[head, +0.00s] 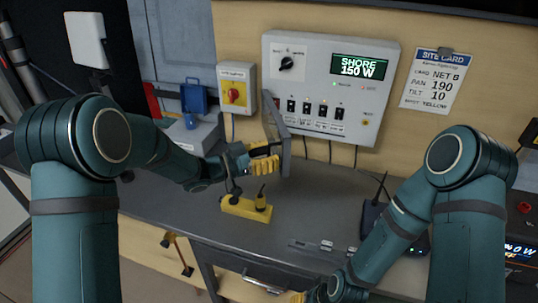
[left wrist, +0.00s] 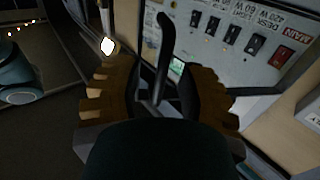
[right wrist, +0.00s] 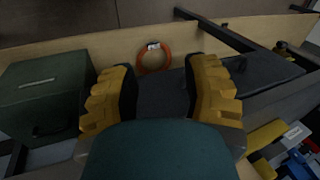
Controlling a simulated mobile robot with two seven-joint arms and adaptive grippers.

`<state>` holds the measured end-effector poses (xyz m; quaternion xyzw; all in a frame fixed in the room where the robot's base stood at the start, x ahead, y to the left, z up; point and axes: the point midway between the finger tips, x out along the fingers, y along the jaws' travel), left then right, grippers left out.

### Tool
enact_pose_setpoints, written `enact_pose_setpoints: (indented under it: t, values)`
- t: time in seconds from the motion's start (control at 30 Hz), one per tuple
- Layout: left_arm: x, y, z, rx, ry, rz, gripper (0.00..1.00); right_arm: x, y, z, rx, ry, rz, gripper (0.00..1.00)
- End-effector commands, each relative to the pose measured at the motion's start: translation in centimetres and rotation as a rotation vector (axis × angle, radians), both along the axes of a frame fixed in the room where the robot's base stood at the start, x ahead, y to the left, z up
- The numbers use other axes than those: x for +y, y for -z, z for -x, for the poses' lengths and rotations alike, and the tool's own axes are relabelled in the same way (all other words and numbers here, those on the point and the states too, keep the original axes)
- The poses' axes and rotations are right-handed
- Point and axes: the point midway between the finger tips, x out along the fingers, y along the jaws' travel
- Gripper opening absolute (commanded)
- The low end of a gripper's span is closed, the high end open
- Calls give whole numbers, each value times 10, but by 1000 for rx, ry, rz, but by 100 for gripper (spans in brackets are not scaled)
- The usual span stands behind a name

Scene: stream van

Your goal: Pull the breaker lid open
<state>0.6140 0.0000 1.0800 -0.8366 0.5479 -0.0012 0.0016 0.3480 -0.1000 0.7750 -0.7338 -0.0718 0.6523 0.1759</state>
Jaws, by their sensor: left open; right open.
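The white breaker panel (head: 380,115) is on the back wall. Its row of breaker switches (head: 308,107) is uncovered. A grey plate, seemingly the breaker lid (head: 272,115), stands out from the panel to the left of the switches, seen nearly edge-on. My left gripper (head: 268,157) is open beside the plate's lower part. In the left wrist view a dark upright bar (left wrist: 165,45) stands between the open fingers; contact cannot be told. The switches (left wrist: 231,34) show behind it. My right gripper (right wrist: 163,75) is open and empty, mostly below the head view.
A yellow block (head: 240,208) lies on the counter (head: 215,192) below my left gripper. A yellow switch box (head: 236,88) with a red knob hangs left of the panel. A black device with an antenna (head: 372,215) stands at right. The right wrist view shows a green case (right wrist: 40,90) and an orange coil (right wrist: 153,58).

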Motion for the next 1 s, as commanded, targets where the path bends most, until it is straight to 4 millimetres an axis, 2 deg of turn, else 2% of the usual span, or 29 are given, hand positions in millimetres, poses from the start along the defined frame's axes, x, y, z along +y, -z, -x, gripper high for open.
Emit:
enact_pose_setpoints:
  t: [0.1,0.13,0.23,0.27,0.77,0.87,1.0]
  values:
    - [0,0,0,0,0,0,39,0,0,0,0,0,0,47]
    - [0,0,0,0,0,0,42,0,0,0,0,0,0,47]
    - [0,0,0,0,0,0,7,0,0,0,0,0,0,47]
    - [0,0,0,0,0,0,0,0,0,0,0,0,0,47]
    - [0,1,1,1,5,0,0,0,0,0,0,0,0,47]
    - [5,0,0,1,22,0,0,0,-2,0,-1,1,0,47]
    - [25,-1,0,1,87,2,0,0,-9,-2,-5,4,1,47]
